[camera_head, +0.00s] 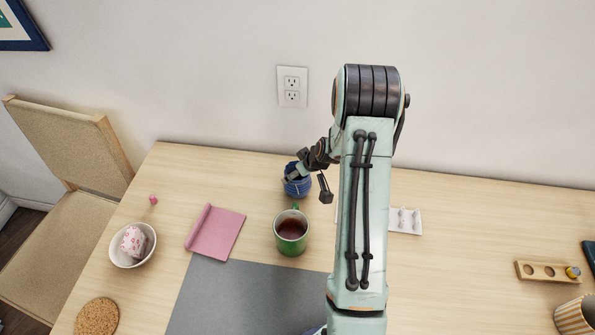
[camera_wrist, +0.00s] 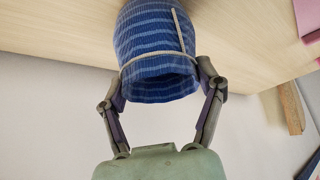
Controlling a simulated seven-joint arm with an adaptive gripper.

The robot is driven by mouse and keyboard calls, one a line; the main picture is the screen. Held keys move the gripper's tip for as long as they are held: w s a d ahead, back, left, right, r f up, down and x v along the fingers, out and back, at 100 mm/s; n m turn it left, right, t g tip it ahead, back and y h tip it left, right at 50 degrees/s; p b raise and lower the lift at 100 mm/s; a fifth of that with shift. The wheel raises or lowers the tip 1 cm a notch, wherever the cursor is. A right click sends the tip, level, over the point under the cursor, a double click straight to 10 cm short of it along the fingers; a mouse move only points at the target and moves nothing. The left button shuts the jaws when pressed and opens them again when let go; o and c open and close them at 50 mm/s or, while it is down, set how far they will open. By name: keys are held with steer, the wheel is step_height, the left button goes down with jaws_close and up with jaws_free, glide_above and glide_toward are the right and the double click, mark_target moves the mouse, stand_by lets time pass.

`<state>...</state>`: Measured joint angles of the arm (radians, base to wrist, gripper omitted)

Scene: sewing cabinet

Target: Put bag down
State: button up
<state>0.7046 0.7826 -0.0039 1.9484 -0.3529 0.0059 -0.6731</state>
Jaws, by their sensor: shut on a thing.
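The bag is a small blue knitted pouch with lighter stripes and a pale cord (camera_wrist: 155,50). In the head view the bag (camera_head: 296,187) is near the back edge of the wooden table, behind the green mug. My gripper (camera_wrist: 165,80) has its two fingers on opposite sides of the bag near its open rim, shut on it. In the head view my gripper (camera_head: 305,176) partly hides the bag. Whether the bag's base touches the table cannot be told.
A green mug (camera_head: 291,232) of dark liquid stands in front of the bag. A white tray (camera_head: 406,220) is partly behind my arm. Bare table (camera_head: 215,165) lies left of the bag.

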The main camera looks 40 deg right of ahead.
steer(key=shift+f, duration=0.2)
steer(key=o, duration=1.1)
steer(key=v, duration=1.2)
steer(key=s+a+r+n+g+y, duration=0.1)
steer(key=s+a+r, duration=0.15)
steer(key=a, duration=0.35)
steer(key=s+a+r+g, duration=0.1)
steer(key=a+r, duration=0.3)
steer(key=a, duration=0.3)
steer(key=s+a+r+g, duration=0.1)
steer(key=s+a, duration=0.2)
steer(key=s, duration=0.2)
steer(key=s+a+r+g, duration=0.1)
steer(key=s+a, duration=0.3)
steer(key=s, duration=0.2)
steer(key=s+a+r+g, duration=0.1)
steer(key=s+a+g, duration=0.1)
steer(key=s, duration=0.3)
steer(key=shift+s+a+r, duration=0.15)
steer(key=shift+a, duration=0.55)
